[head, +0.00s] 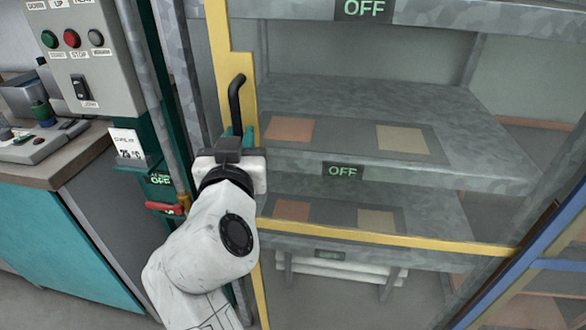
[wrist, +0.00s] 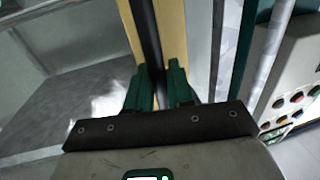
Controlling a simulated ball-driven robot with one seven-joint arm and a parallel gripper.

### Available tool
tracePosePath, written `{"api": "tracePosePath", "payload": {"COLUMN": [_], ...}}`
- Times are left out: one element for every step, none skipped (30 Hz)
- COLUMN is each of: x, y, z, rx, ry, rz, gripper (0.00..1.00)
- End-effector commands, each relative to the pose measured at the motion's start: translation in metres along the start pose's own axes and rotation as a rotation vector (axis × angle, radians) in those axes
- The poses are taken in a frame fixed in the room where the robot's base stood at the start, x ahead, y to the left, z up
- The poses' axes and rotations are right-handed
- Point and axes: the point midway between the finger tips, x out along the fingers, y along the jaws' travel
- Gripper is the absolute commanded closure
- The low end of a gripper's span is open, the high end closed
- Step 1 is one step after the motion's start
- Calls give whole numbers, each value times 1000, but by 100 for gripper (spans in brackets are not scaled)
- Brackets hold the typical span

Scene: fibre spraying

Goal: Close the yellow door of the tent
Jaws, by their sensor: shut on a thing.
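The yellow door (head: 380,238) of the tent has a thin yellow frame with a clear panel, and shelves show through it. Its upright on the left carries a black bar handle (head: 236,92). My gripper (head: 238,138) is at the lower part of this handle, shut on it. In the wrist view the two green fingers (wrist: 160,88) stand on either side of the black handle (wrist: 149,35), with the yellow upright (wrist: 172,30) behind. The exact finger contact is partly hidden by my wrist in the head view. I cannot tell whether the door is fully closed.
Grey metal shelves (head: 400,95) with "OFF" displays and flat coloured squares are behind the door. A grey control box (head: 78,50) with buttons, a pipe and a red-handled valve (head: 165,207) stand close on the left. A blue-framed structure (head: 560,235) is at right.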

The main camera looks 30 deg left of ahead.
Motion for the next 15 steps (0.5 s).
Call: {"api": "tracePosePath", "payload": {"x": [2, 4, 6, 7, 8, 10, 10, 12, 12, 13, 14, 14, 15, 15, 16], "y": [-17, -25, -34, -40, -46, -53, -57, -62, -67, -70, -73, -76, -78, -80, -81], "z": [7, 6, 6, 6, 6, 5, 5, 4, 4, 4, 3, 3, 3, 3, 2], "rx": [-1, -1, -2, -1, -1, -2, -2, -1, -1, -2, -2, -2, -2, -2, -1], "ry": [1, 1, 1, 1, 0, 0, 0, 0, -1, -2, -2, -2, -3, -3, -3], "rz": [-6, -7, -6, -5, -5, -5, -4, -4, -4, -4, -4, -3, -3, -2, -2], "gripper": [100, 100, 100, 100, 100, 100, 100, 100, 100, 100, 100, 100, 100, 100, 100]}}
